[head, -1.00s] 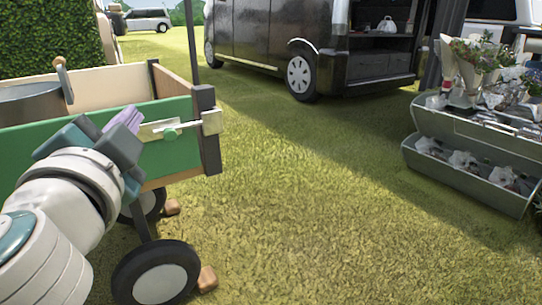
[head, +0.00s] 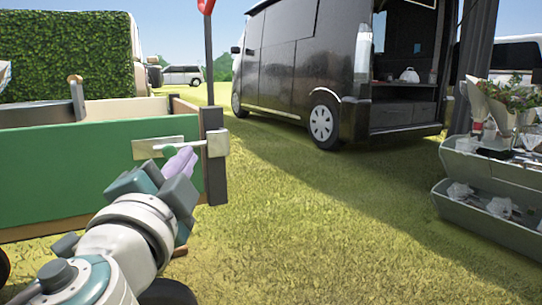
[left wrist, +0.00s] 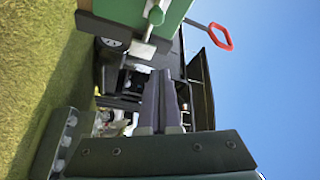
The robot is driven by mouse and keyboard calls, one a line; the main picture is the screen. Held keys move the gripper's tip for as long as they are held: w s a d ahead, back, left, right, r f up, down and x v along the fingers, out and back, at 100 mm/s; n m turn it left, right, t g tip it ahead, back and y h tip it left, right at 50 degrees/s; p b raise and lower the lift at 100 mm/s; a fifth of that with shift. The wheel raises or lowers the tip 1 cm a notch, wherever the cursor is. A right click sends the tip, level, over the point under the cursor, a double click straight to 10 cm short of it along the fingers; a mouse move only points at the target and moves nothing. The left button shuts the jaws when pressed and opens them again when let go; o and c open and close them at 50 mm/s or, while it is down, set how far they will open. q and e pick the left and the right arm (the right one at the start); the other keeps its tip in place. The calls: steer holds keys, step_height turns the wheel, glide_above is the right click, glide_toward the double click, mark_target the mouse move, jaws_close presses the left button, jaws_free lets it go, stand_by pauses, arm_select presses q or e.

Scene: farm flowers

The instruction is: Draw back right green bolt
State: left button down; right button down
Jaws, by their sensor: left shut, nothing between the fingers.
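The green bolt has a pale plate on the cart's green side panel (head: 90,172), a green knob (head: 170,152) and a pale rod (head: 196,146). The rod reaches right to a pale catch (head: 217,143) on the dark corner post. My left gripper (head: 183,160) is shut and empty, its purple fingers just below and right of the knob in the head view; I cannot tell whether they touch it. In the left wrist view the knob (left wrist: 155,15) and catch (left wrist: 141,49) lie beyond the fingertips (left wrist: 160,80). My right gripper is not in view.
A black van (head: 285,80) stands open behind, and grey flower racks (head: 490,175) stand at the right. The grass (head: 330,220) between cart and racks is free.

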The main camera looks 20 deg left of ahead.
mark_target(179, 149)
arm_select(q)
steer(key=w+a+b, duration=0.1)
steer(key=w+a, duration=0.1)
steer(key=w+a+b, duration=0.1)
steer(key=w+a, duration=0.1)
steer(key=w+a+b, duration=0.1)
steer(key=a, duration=0.1)
steer(key=shift+w+a+f, duration=0.1)
steer(key=shift+w+f, duration=0.15)
steer(key=shift+w, duration=0.15)
